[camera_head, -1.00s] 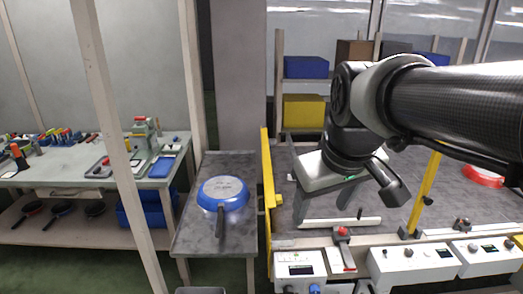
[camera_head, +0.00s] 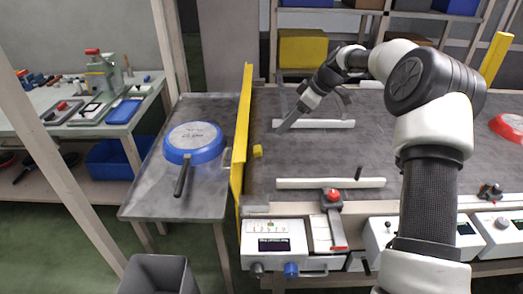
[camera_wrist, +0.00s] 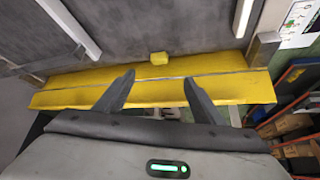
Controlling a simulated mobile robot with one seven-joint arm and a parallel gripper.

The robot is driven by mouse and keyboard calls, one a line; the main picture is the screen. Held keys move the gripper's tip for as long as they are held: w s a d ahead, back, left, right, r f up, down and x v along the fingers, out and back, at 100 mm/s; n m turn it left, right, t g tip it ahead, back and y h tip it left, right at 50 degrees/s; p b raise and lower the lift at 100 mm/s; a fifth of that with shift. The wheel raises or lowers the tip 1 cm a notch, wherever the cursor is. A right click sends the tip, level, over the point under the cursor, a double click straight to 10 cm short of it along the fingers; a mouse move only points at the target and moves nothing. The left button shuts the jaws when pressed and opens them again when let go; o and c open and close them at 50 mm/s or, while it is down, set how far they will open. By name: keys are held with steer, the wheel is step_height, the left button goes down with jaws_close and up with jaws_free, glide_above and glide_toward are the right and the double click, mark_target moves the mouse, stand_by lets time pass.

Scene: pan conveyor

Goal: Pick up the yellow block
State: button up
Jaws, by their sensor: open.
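The small yellow block (camera_head: 257,151) lies on the dark conveyor surface, close beside the yellow side rail, in the camera_head view. In the camera_wrist view the yellow block (camera_wrist: 159,58) sits on the dark surface just beyond the rail, roughly centred between my fingers in the picture. My gripper (camera_wrist: 159,77) is open and empty, its two dark fingers spread apart over the rail in that picture. In the camera_head view my gripper (camera_head: 284,128) is to the right of and a little beyond the block, apart from it.
The yellow rail (camera_head: 240,135) stands up along the conveyor's left edge (camera_head: 262,185). White bars (camera_head: 330,183) lie on the conveyor. A blue pan (camera_head: 193,141) rests on the left side table. A red pan (camera_head: 508,126) is at the far right. Control boxes (camera_head: 280,248) line the front.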

steer(key=b, duration=0.1)
glide_toward(259, 148)
steer(key=f, duration=0.1)
steer(key=a+f, duration=0.1)
steer(key=f, duration=0.1)
steer(key=shift+a+f, duration=0.1)
steer(key=shift+a, duration=0.05)
steer(key=x, duration=0.2)
steer(key=b+x, duration=0.1)
steer(key=x, duration=0.2)
steer(key=shift+w+a, duration=0.3)
steer(key=shift+a, duration=0.1)
steer(key=c, duration=1.1)
steer(key=shift+c, duration=0.2)
